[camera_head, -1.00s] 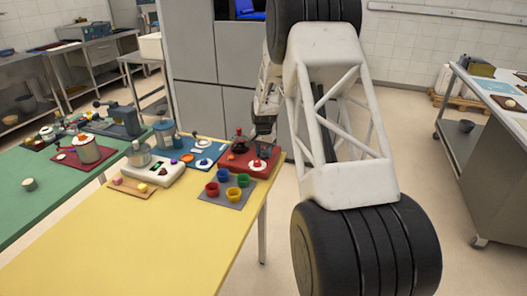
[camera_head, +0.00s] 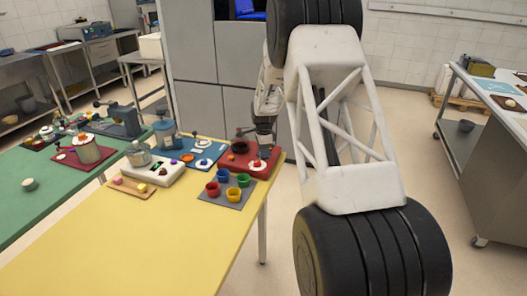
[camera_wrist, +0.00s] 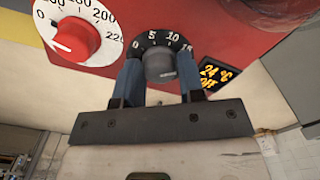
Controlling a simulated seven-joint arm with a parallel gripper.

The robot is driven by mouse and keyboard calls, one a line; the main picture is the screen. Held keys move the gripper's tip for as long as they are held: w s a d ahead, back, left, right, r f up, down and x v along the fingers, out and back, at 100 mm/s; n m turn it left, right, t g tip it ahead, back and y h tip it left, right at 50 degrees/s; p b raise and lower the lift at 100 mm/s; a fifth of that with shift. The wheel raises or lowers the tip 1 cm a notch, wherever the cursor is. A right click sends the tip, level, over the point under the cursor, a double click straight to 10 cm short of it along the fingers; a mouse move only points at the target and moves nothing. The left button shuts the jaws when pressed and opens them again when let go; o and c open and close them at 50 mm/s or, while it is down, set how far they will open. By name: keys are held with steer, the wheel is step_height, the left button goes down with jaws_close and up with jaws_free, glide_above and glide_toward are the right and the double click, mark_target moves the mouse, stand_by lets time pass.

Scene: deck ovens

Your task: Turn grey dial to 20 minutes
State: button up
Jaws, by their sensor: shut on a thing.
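The grey dial (camera_wrist: 160,66) is on the front of a red unit (camera_wrist: 112,60), in the wrist view. In the head view my gripper (camera_head: 264,143) is at the red unit (camera_head: 238,160) at the yellow table's far right corner; the grey dial is not discernible there.
Beside the grey dial are a red knob with a white temperature scale (camera_wrist: 74,40) and a small orange display (camera_wrist: 214,74). On the yellow table (camera_head: 130,240) stand a mat with coloured cups (camera_head: 224,198) and a white device (camera_head: 150,174). The table's front is clear.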

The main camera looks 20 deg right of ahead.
steer(key=shift+m, duration=1.2)
steer(key=o, duration=0.9)
steer(key=shift+r, duration=0.15)
steer(key=shift+r, duration=3.8)
